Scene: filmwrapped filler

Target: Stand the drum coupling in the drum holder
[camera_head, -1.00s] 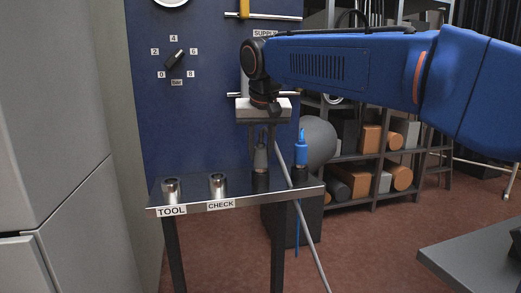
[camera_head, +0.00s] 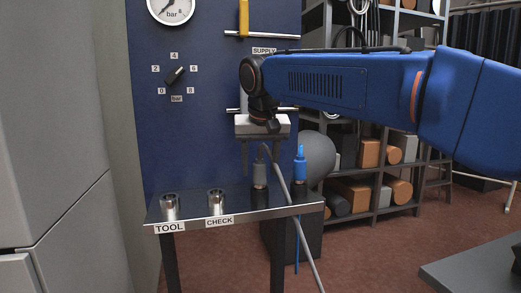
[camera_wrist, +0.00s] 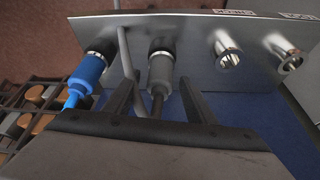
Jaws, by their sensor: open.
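A grey coupling (camera_head: 260,174) stands upright in a black holder at the right part of the bench; in the wrist view, the grey coupling (camera_wrist: 160,72) has a dark hose end pointing towards me. A blue coupling (camera_head: 300,169) stands in the black holder to its right; the blue coupling (camera_wrist: 87,75) also shows in the wrist view. No readable label tells which is the drum coupling or the drum holder. My gripper (camera_head: 261,165) is open and points down over the grey coupling, with its fingers on either side of the coupling's upper end. No contact is visible.
Two empty metal cups, one at TOOL (camera_head: 169,207) and one at CHECK (camera_head: 216,202), stand on the steel bench (camera_head: 190,220). A grey hose (camera_head: 297,217) hangs past the bench front. A blue panel (camera_head: 205,130) stands behind. Shelves (camera_head: 372,180) are at right.

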